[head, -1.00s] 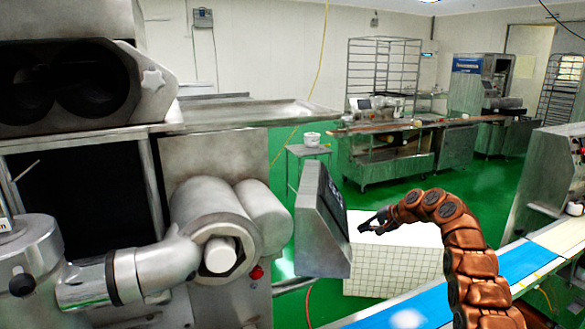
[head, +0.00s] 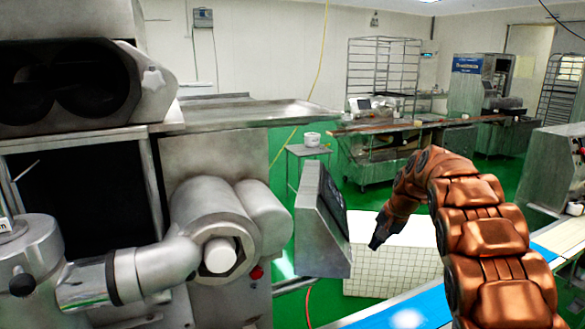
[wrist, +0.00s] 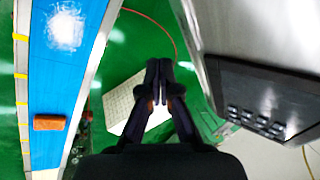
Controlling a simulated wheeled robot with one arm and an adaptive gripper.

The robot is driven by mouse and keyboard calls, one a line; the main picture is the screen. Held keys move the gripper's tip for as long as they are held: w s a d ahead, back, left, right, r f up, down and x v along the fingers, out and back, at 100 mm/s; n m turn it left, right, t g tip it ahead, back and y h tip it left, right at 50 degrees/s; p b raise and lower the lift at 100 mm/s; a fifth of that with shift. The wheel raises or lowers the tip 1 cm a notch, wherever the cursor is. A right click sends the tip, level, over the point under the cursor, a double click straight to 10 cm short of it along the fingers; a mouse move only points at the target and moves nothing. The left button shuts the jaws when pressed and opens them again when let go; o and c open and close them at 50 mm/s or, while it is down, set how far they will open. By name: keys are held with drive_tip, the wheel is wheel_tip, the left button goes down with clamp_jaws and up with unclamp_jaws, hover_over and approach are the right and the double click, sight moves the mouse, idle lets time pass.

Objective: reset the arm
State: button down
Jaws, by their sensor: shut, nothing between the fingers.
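My gripper (head: 376,243) is at the end of my copper-coloured arm, right of the machine's control panel in the head view. It points downward in front of a white tiled block. In the wrist view my gripper (wrist: 158,65) shows with its two dark fingers together and nothing between them. The encrusting machine (head: 215,160) fills the left of the head view, with its tilted control panel (head: 322,225). The panel's buttons (wrist: 255,121) show at the right of the wrist view.
The white tiled block (head: 395,265) stands on the green floor behind my gripper. A blue conveyor belt (wrist: 65,75) carries an orange-brown piece (wrist: 49,122). A small table with a white tub (head: 312,139) and a rack (head: 375,65) stand farther back.

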drive_tip(key=s+a+f+n+g+h, duration=0.1)
drive_tip(key=s+n, duration=0.1)
drive_tip(key=s, duration=1.5)
drive_tip(key=s+a+f+n+g+h, duration=0.1)
drive_tip(key=s+a+n+g, duration=0.1)
drive_tip(key=s, duration=1.5)
drive_tip(key=s+a+f+n+g+h, duration=0.1)
drive_tip(key=s+a+n+g, duration=0.1)
drive_tip(key=s, duration=1.6)
drive_tip(key=shift+a+n, duration=0.2)
drive_tip(key=shift+n, duration=0.1)
